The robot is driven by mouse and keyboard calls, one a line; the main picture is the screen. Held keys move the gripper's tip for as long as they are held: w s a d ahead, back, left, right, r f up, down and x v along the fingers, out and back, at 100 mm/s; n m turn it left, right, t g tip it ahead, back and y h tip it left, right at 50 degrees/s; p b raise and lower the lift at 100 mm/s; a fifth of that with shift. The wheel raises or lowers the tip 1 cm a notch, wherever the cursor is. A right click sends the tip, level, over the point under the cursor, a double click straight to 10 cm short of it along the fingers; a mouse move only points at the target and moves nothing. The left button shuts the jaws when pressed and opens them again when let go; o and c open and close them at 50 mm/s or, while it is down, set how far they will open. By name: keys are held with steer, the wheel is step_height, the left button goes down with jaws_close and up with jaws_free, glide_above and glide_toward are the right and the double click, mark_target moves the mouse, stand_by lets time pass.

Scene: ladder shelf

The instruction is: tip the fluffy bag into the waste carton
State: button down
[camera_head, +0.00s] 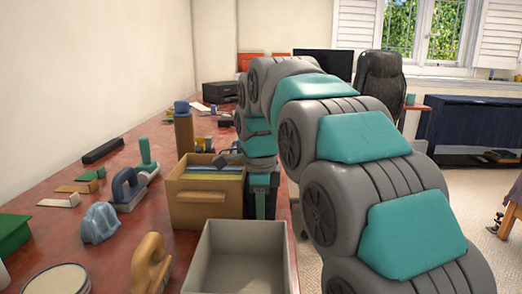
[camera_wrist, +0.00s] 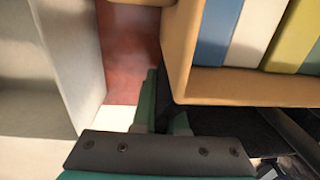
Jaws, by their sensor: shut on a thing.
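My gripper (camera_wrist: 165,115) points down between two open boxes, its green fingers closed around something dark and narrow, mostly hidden. The head view shows the gripper (camera_head: 262,197) just right of the tan box, partly behind my arm. I cannot tell whether the held thing is the fluffy bag. A pale grey open box (camera_head: 283,262) is nearest in the head view and looks empty; its wall fills the left of the wrist view (camera_wrist: 75,60). The tan box (camera_head: 205,212) holds upright blue, white and yellow items. No label shows which box is the waste carton.
A crumpled blue-grey lump (camera_head: 99,222), a blue-handled tool (camera_head: 127,189), a green-handled tool (camera_head: 146,157) and a tan-handled tool (camera_head: 151,265) stand on the red table left of the boxes. A brown cylinder (camera_head: 184,135) stands behind the tan box.

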steer(key=shift+f, duration=0.15)
steer(key=c, duration=0.9)
jaws_free()
